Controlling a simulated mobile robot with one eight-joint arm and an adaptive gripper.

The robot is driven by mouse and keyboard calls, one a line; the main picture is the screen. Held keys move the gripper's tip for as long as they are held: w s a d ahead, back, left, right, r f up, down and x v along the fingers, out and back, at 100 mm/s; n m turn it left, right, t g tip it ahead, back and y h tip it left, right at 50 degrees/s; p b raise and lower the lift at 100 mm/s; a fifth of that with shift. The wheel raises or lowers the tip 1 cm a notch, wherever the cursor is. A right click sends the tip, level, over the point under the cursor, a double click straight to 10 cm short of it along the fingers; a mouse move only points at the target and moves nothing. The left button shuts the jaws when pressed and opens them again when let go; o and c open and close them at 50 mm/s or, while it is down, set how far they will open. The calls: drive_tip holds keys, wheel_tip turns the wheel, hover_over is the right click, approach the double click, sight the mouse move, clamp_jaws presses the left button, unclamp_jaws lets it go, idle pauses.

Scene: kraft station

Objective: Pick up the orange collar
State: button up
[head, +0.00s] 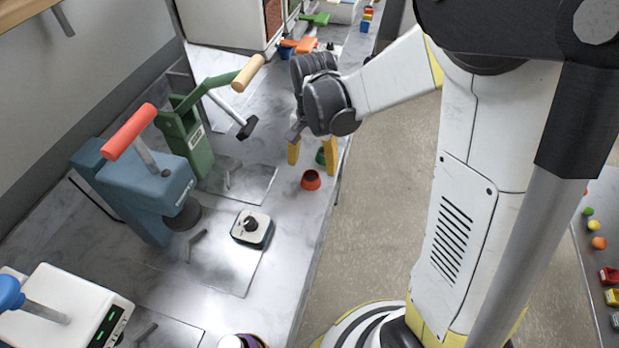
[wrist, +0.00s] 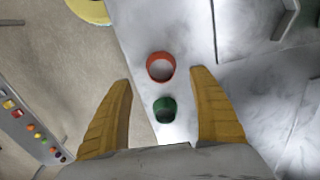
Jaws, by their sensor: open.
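The orange collar (head: 311,180) is a small open ring standing on the grey marbled counter near its right edge. In the wrist view the orange collar (wrist: 160,67) shows from above, beyond the fingertips and between their lines. My gripper (head: 312,152) has yellow fingers spread apart, and nothing is held between them. In the wrist view my gripper (wrist: 161,75) is open above the counter. A green collar (wrist: 165,109) stands close to the orange one, nearer the gripper's palm, between the fingers in that view.
A blue press (head: 150,190) with a red handle and a green press (head: 190,130) stand farther left. The counter around the collars is fairly clear. Floor lies beyond its right edge.

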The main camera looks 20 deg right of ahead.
sight(311, 178)
drive_tip(key=f+b, duration=0.1)
drive_tip(key=f, duration=0.1)
drive_tip(key=f+b, duration=0.1)
drive_tip(key=f, duration=0.2)
drive_tip(key=shift+a+f+b, duration=0.2)
drive_tip(key=shift+f+b, duration=0.05)
drive_tip(key=shift+b, duration=0.05)
drive_tip(key=shift+r, duration=0.1)
drive_tip(key=c, duration=0.9)
